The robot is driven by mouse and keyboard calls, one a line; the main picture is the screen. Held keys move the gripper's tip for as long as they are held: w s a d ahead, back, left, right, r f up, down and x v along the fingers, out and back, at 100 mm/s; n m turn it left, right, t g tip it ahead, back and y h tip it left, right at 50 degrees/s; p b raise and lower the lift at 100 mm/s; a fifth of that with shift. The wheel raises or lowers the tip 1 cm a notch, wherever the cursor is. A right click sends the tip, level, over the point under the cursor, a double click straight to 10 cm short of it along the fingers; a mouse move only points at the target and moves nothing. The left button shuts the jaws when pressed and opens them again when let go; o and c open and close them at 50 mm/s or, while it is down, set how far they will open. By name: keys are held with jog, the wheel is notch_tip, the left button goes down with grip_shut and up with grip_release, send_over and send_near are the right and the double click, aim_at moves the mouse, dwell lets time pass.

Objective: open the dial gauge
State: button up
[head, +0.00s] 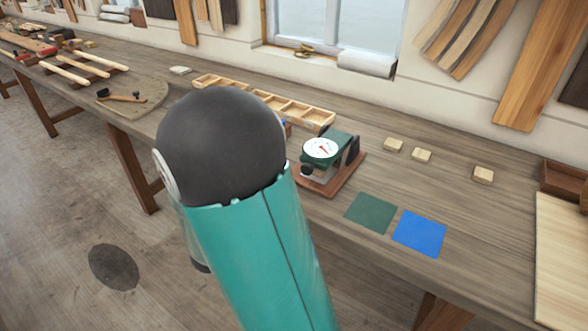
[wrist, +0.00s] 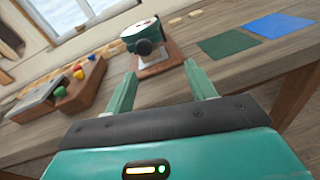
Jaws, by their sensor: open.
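The dial gauge (head: 320,150) stands on a brown wooden base (head: 343,181) on the workbench. It has a green body, a white round face with a red needle, and dark knobs at its sides. My own arm covers part of its left side in the head view. In the wrist view the dial gauge (wrist: 140,34) is ahead of my gripper (wrist: 163,88), above the space between the fingers. My gripper is open and empty, its two green fingers spread apart. It is apart from the gauge. In the head view my gripper is hidden behind my arm.
A dark green square (head: 371,213) and a blue square (head: 419,233) lie flat right of the gauge. Several small wooden blocks (head: 421,155) sit behind. A compartmented wooden tray (head: 290,108) is at the back. A box with coloured knobs (wrist: 80,85) stands left in the wrist view.

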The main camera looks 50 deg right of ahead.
jog(key=w+d+n, duration=0.1)
jog(key=d, duration=0.3)
jog(key=w+d+f+n+t, duration=0.1)
jog(key=d, duration=0.4)
jog(key=w+d+h, duration=0.1)
jog(key=d, duration=0.4)
jog(key=shift+w+d+f+n+t, duration=0.1)
jog(key=shift+d+f+n+t, duration=0.1)
jog(key=shift+n+t, duration=0.2)
grip_shut()
